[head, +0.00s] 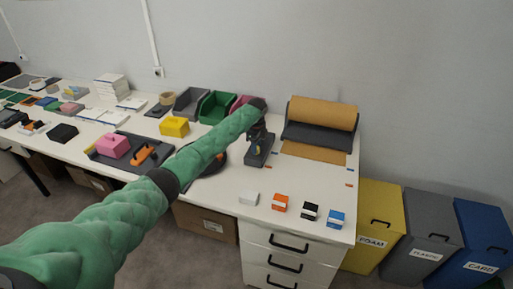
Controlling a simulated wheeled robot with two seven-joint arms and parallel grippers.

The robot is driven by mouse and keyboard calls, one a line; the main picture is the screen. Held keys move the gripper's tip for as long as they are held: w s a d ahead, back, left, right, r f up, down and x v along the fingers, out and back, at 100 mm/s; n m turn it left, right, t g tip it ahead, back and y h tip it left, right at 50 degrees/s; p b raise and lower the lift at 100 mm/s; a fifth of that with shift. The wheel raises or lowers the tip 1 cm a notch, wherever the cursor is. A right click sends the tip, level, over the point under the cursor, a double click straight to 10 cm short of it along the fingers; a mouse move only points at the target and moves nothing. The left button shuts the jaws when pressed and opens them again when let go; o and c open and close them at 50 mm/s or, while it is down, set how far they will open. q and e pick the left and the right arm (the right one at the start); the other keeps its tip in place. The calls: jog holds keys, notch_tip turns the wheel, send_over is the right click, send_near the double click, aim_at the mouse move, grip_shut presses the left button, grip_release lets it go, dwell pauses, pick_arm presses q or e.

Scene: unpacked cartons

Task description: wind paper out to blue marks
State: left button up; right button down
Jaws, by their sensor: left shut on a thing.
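A brown paper roll (322,113) lies in a dark grey holder (317,137) at the back right of the white table. A short flat length of brown paper (314,153) comes out at its front. My left gripper (258,147) points down at a dark grey unit (259,160) left of the holder. It is shut on a part there, mostly hidden by the gripper. My right gripper is not in view.
White, orange (280,202), black (310,211) and blue (335,218) small boxes line the front edge. Green (216,107) and grey bins stand behind my left arm. A yellow box (174,127) is left. The table between paper and small boxes is clear. Waste bins stand right.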

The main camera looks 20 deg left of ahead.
pick_arm(q)
jog(key=shift+a+r+m, duration=0.1)
jog(key=shift+r+m, duration=0.05)
jog(key=shift+m, duration=0.65)
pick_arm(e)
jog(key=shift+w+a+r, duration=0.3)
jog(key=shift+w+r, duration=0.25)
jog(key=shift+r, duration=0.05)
pick_arm(q)
jog(key=shift+w, duration=0.1)
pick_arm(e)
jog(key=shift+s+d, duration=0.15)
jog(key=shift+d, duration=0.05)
pick_arm(q)
jog(key=o, duration=1)
jog(key=shift+r+b, duration=0.25)
jog(key=shift+b, duration=0.2)
jog(key=shift+r+b, duration=1.15)
jog(key=shift+r, duration=2.45)
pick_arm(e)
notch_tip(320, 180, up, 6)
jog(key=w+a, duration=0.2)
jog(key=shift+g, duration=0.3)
pick_arm(q)
jog(key=shift+f, duration=0.1)
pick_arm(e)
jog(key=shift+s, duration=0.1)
